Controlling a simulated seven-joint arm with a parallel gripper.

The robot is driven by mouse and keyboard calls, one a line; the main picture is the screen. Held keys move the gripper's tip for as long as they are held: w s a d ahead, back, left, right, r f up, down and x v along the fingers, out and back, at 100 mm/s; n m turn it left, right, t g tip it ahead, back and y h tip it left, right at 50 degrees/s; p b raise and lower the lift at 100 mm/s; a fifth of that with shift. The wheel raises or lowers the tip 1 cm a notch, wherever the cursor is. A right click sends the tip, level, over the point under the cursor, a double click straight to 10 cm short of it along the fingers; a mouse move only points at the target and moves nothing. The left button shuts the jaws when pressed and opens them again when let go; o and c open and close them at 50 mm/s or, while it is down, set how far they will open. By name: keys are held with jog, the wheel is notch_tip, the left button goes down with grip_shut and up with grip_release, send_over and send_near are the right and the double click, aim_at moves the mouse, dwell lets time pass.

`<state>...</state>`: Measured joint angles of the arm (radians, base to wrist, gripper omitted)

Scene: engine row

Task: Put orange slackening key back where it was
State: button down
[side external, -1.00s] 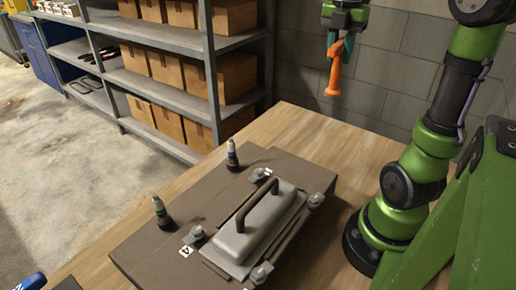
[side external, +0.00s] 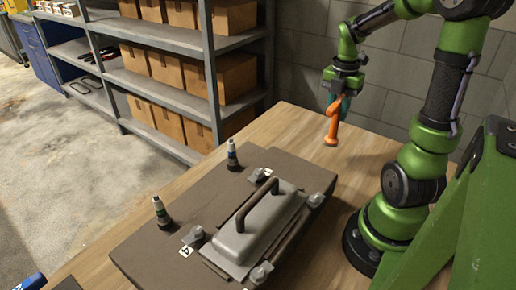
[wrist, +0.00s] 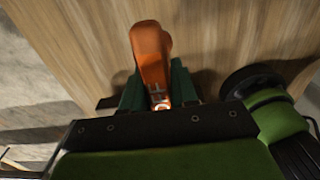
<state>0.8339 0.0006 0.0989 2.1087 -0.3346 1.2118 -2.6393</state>
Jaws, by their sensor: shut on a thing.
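The orange slackening key (side external: 332,125) hangs upright below my gripper (side external: 337,101), over the back part of the wooden table. My gripper is shut on the key's upper end. The key's lower end looks near the table top, but I cannot tell whether it touches.
A grey cover with a handle (side external: 246,237) sits on a brown board (side external: 140,262), with several bolted clamps around it. Two small bottles (side external: 232,155) (side external: 161,212) stand on the board's left side. Shelves with cardboard boxes (side external: 237,80) stand behind. The table's back part (side external: 290,125) is bare.

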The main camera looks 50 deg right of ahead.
aim_at(332, 139)
jog(key=shift+f, duration=3.4)
jog(key=shift+f, duration=0.1)
jog(key=c, duration=0.9)
grip_release()
jog(key=shift+o, duration=0.2)
